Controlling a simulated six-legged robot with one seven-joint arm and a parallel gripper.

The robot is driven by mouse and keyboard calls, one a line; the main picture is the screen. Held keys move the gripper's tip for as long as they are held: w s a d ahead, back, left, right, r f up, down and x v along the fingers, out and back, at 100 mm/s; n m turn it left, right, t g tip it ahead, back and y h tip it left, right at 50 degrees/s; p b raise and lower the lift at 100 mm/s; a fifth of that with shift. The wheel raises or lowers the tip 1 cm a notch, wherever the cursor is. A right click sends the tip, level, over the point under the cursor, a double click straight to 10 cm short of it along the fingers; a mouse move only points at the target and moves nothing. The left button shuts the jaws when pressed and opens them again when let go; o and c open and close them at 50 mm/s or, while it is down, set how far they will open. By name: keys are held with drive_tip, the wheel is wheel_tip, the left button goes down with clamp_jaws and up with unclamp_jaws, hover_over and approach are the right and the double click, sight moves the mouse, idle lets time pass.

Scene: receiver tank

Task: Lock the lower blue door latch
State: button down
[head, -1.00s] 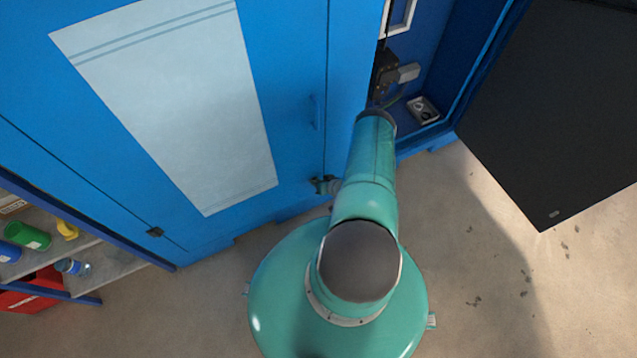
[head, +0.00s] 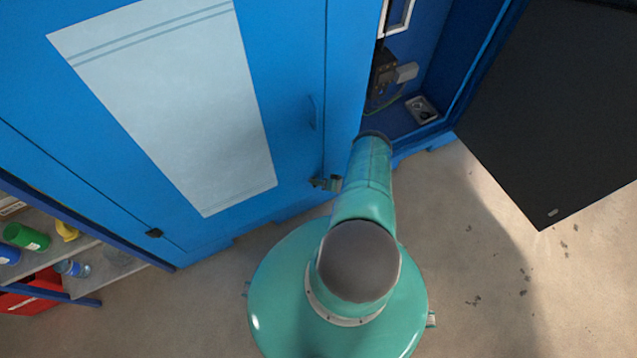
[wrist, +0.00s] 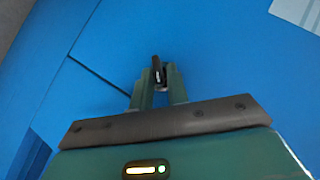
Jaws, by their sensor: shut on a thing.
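The blue door (head: 295,150) is shut and carries a large pale panel. Its lower latch shows in the wrist view as a small dark handle (wrist: 156,70) standing between my fingertips, close to the door seam. My gripper (wrist: 158,80) is shut on this handle, with one green finger on each side. In the head view my gripper (head: 326,183) is small at the door's lower right edge, partly hidden by my arm. The latch itself is too small and covered to make out there.
To the right, an open cabinet bay holds a dark device (head: 383,75) and a small tray (head: 421,109). A dark open door panel (head: 560,110) hangs further right. A shelf (head: 100,268) with several containers stands at lower left. The concrete floor in front is mostly clear.

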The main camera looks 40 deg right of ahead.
idle(0.4)
drive_tip(key=c, duration=1.5)
unclamp_jaws()
drive_tip(key=shift+c, duration=0.2)
drive_tip(key=shift+d, duration=0.1)
drive_tip(key=v, duration=1.3)
drive_tip(key=shift+s+d, duration=0.2)
drive_tip(key=shift+s, duration=0.15)
